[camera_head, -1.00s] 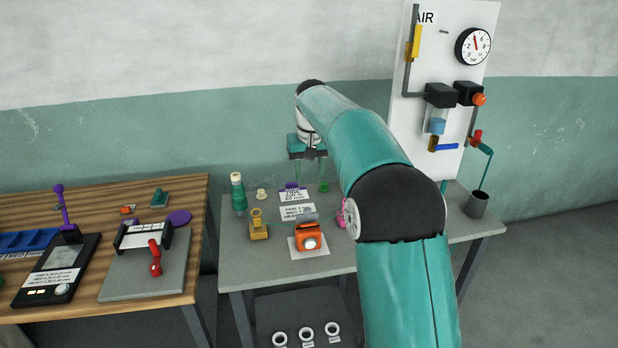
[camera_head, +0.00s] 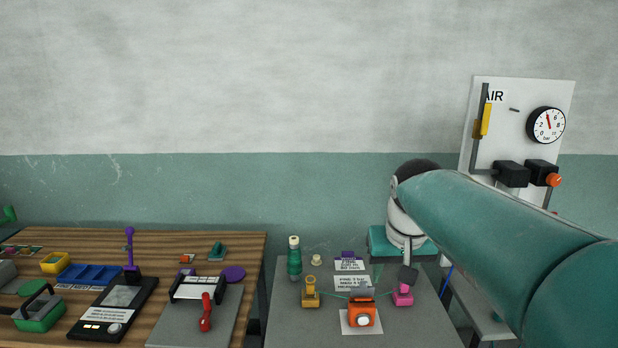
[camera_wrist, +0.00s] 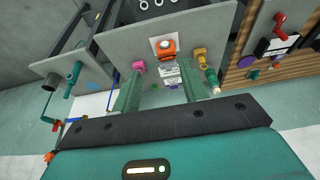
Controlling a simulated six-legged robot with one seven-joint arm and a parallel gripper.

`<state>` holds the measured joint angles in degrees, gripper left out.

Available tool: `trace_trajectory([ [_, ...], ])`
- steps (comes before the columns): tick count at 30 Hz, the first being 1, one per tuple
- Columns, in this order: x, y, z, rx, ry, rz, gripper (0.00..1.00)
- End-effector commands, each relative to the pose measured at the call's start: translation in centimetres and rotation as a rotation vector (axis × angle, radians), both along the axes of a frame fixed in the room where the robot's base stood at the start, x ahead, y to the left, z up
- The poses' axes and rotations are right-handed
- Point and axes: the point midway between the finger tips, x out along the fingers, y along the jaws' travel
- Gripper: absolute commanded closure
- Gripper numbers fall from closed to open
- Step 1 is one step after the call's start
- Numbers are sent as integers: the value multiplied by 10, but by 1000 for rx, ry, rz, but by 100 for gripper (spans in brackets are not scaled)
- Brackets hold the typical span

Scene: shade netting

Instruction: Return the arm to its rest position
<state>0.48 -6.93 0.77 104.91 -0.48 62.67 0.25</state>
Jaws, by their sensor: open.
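My gripper (camera_head: 385,272) hangs over the grey table in the head view, below my teal arm, which reaches in from the lower right. In the wrist view its two green fingers stand apart with nothing between them, and the gripper (camera_wrist: 161,72) is open. Beyond the fingers lie white label cards (camera_wrist: 170,73) and the tabletop. The fingertips are hard to make out in the head view. No marked rest position shows.
The grey table (camera_head: 290,330) bears an orange device (camera_head: 362,314), a yellow piece (camera_head: 310,292), a pink piece (camera_head: 403,295) and a green bottle (camera_head: 294,258). An air panel (camera_head: 515,130) stands behind my arm. A wooden bench (camera_head: 200,248) with several tools is at left.

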Motion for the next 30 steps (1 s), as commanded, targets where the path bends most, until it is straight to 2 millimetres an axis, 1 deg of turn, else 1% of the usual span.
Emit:
trace_trajectory([
  [1, -21, 0, 0, 0, -16, 0, 56],
  [5, -69, 0, -9, 1, -52, 0, 56],
  [9, -118, -1, -27, 3, -90, 0, 56],
  [12, -150, -1, -45, 5, -116, -1, 56],
  [15, -175, -1, -62, 6, -137, -1, 56],
  [18, -189, -1, -74, 8, -150, -1, 56],
  [21, -196, -1, -80, 9, -155, -1, 56],
  [30, -196, -1, -81, 9, -154, -1, 56],
])
